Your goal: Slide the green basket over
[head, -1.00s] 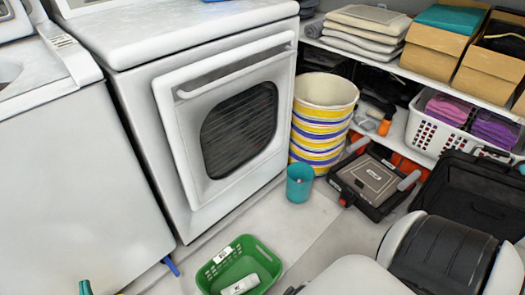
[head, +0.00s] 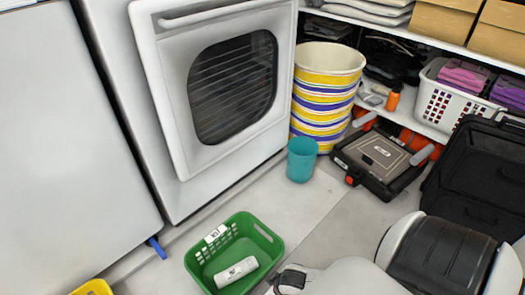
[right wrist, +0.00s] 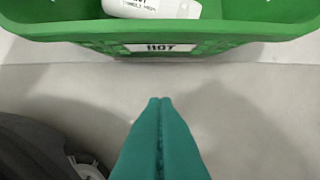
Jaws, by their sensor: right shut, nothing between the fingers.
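The green basket (head: 262,238) sits on the floor at the bottom middle of the head view, with a white label on its rim and a white bottle (head: 236,271) lying inside. In the right wrist view the basket's near wall (right wrist: 240,28) spans the top, with a label reading "HOT". My right gripper (right wrist: 160,103) shows there as two teal fingers pressed together, empty, apart from the basket in the picture. In the head view my right arm comes in at the lower right, and its fingertips are not visible. My left gripper is in neither current view.
A teal cup (head: 301,160) stands on the floor beside a striped bucket stack (head: 324,98). A black toolbox (head: 380,165) lies to their right. A white dryer (head: 160,120) stands behind the basket. A yellow object (head: 92,288) is at the lower left. Floor between basket and toolbox is clear.

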